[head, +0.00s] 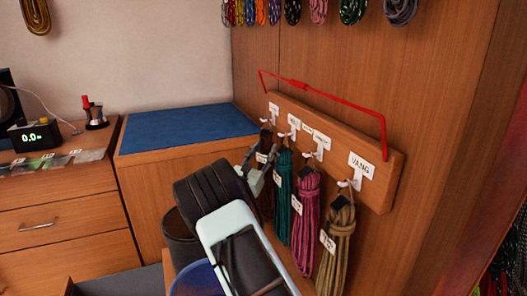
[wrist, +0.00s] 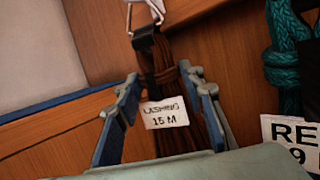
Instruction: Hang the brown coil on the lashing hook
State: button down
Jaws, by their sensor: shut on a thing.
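The brown coil (wrist: 163,55) hangs upright in the wrist view, with a black strap at its top and a white tag reading LASHING 15 M. My gripper (wrist: 160,78) is shut on it, one blue-padded finger on each side.
A teal coil (head: 283,185), a magenta coil (head: 305,210) and a tan coil (head: 338,240) hang on the hooks to the right, the teal one close by. A blue-topped cabinet (head: 185,128) stands left.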

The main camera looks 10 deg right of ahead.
jog(key=shift+r, duration=0.1)
jog(key=c, duration=1.2)
grip_release()
jog(key=shift+s+a+f, duration=0.1)
jog(key=shift+f, duration=0.1)
